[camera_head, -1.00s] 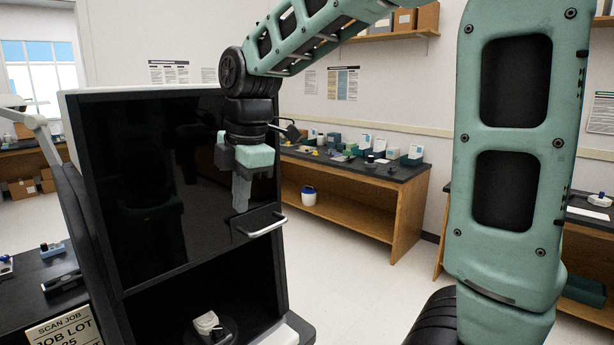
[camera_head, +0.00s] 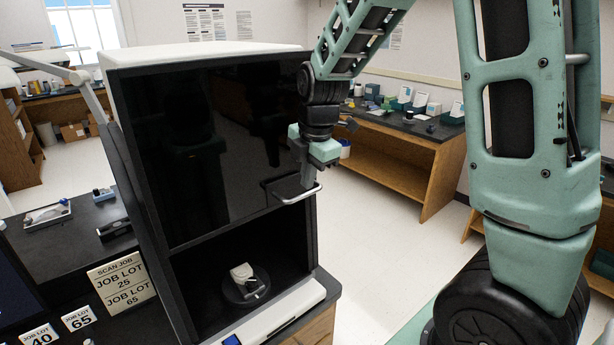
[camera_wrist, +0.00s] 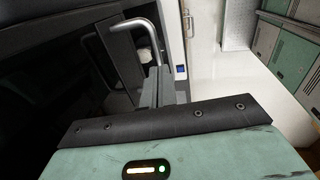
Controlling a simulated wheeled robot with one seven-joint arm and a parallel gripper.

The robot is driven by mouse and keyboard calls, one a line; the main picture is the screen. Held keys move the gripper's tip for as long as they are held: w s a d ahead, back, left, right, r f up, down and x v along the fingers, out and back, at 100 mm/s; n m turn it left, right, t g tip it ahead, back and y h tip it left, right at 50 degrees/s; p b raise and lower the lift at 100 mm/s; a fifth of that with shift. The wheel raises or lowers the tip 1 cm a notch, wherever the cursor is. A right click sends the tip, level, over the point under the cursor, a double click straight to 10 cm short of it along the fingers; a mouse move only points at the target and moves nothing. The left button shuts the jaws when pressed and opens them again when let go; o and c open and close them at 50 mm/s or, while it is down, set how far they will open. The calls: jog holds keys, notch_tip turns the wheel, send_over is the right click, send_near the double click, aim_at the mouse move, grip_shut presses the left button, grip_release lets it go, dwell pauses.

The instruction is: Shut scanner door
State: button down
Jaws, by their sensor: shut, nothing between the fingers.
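The scanner (camera_head: 205,48) is a tall box with a white top and dark frame. Its glossy black door (camera_head: 200,150) covers the upper front, and the lower opening is uncovered. A silver bar handle (camera_head: 300,196) sits at the door's lower right edge; it also shows in the wrist view (camera_wrist: 139,23). My gripper (camera_head: 307,184) points down at the handle, its shut fingers very close to the bar. In the wrist view the fingers (camera_wrist: 160,85) lie just beside the handle; I cannot tell whether they touch it.
A pale object (camera_head: 243,273) rests on a round dark turntable (camera_head: 240,290) inside the scanner. A sign reading JOB LOT 25 and 65 (camera_head: 121,281) stands left of it. A wooden bench (camera_head: 405,165) with several boxes stands behind right. Open floor lies between.

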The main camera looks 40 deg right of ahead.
jog(key=shift+w+f, duration=0.2)
jog(key=shift+f, duration=0.8)
